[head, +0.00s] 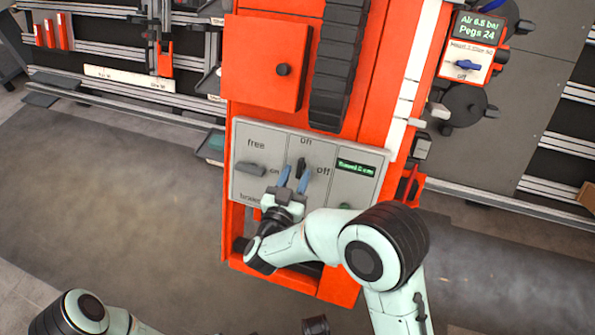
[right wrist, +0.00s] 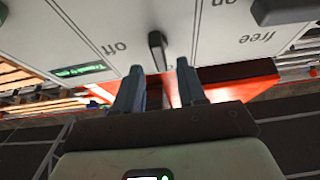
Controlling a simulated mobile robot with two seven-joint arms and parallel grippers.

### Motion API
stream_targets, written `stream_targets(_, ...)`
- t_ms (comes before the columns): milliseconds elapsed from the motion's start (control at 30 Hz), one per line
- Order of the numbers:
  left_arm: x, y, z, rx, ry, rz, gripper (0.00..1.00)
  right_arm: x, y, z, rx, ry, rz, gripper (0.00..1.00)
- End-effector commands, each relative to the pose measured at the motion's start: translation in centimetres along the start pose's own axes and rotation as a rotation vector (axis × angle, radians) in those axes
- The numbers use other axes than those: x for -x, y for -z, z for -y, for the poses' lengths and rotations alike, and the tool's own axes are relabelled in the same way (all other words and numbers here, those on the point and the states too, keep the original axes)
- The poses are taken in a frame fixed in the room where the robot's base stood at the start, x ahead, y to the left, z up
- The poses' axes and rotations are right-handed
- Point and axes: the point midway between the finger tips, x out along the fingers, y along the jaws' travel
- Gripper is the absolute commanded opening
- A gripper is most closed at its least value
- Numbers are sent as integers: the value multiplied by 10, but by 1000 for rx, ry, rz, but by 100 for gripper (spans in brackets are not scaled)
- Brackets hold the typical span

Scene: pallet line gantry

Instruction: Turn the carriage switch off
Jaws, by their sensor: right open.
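The carriage switch (head: 300,167) is a small black lever on a grey panel (head: 346,190) on the front of the orange carriage. "Off" stands to its right, "on" to its left, and another label above it is partly legible. Its lever stands roughly upright in the head view. In the right wrist view the switch (right wrist: 157,50) sits just ahead of my fingertips, roughly between them. My right gripper (head: 294,178) is open, with blue-grey fingers pointing at the panel; the fingers show also in the right wrist view (right wrist: 159,72). I cannot tell whether they touch the lever. My left gripper is not in view.
A dark lever (head: 250,169) with "free" above it is left of the switch. A green display (head: 356,168) is to the right. An orange door with a black knob (head: 283,70) is above. A second switch (head: 467,64) sits upper right. Floor is clear at left.

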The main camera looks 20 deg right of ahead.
Motion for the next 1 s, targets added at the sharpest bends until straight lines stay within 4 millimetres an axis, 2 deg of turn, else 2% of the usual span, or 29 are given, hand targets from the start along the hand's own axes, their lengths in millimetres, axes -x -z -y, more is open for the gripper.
stream_targets(33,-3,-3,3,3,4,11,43,-8,-1,0,-2,-1,0,40)
stream_targets(200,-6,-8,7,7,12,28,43,-21,-1,0,0,0,1,40)
stream_targets(500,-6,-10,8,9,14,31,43,-23,0,0,0,2,0,40)
stream_targets(533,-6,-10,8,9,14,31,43,-23,0,0,0,2,0,37)
stream_targets(633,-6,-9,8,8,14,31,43,-23,0,0,0,2,1,5)
stream_targets(667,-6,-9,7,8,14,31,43,-23,0,0,0,2,1,0)
stream_targets(1000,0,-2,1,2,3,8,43,-22,1,0,23,13,1,0)
